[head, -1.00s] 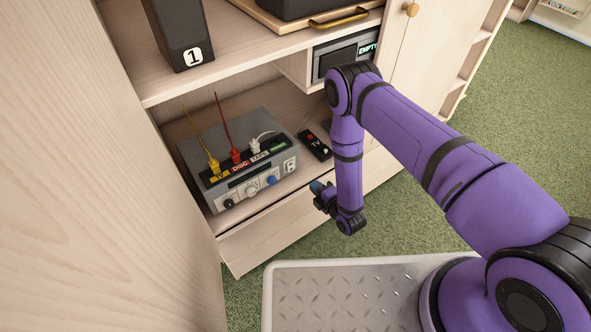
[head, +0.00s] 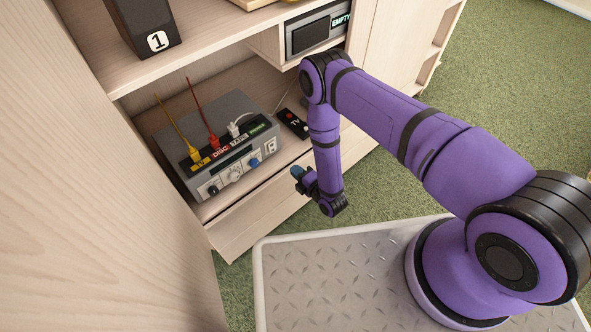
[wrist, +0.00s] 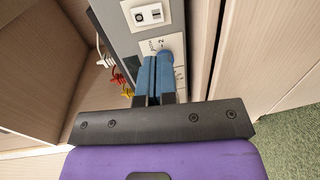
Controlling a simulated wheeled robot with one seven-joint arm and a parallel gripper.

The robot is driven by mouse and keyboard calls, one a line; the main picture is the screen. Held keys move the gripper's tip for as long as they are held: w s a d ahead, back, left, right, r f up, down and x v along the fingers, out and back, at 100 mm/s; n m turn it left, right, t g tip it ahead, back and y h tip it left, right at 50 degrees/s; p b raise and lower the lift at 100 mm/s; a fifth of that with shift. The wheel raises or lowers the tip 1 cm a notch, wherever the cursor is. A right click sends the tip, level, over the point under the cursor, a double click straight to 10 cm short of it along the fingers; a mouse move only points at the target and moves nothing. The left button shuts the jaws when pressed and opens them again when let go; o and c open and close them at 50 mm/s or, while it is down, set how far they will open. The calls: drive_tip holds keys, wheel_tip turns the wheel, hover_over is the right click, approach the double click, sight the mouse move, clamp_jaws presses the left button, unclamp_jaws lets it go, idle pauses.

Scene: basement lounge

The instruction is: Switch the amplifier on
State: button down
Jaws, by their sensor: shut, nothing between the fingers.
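The amplifier (head: 227,172) is a grey box on the lower shelf, with yellow, red and white plugs on top by coloured labels. Its front has black, white and blue knobs and, at the right end, a white switch plate (head: 270,146) with a dark rocker. That plate also shows at the top of the wrist view (wrist: 148,14). My gripper (head: 297,172) is in front of and to the right of the amplifier's right end. Contact cannot be told.
A dark TV remote (head: 293,123) lies on the shelf right of the amplifier. A dark speaker (head: 145,25) marked 1 stands on the shelf above. A device showing EMPTY (head: 314,33) sits in an upper compartment. Cabinet side panel (head: 90,190) closes off the left.

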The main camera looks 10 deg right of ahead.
sight(273, 151)
drive_tip(key=x, duration=1.1)
drive_tip(key=shift+w+a, duration=0.1)
drive_tip(key=shift+w+a+f, duration=0.1)
drive_tip(key=shift+w, duration=0.05)
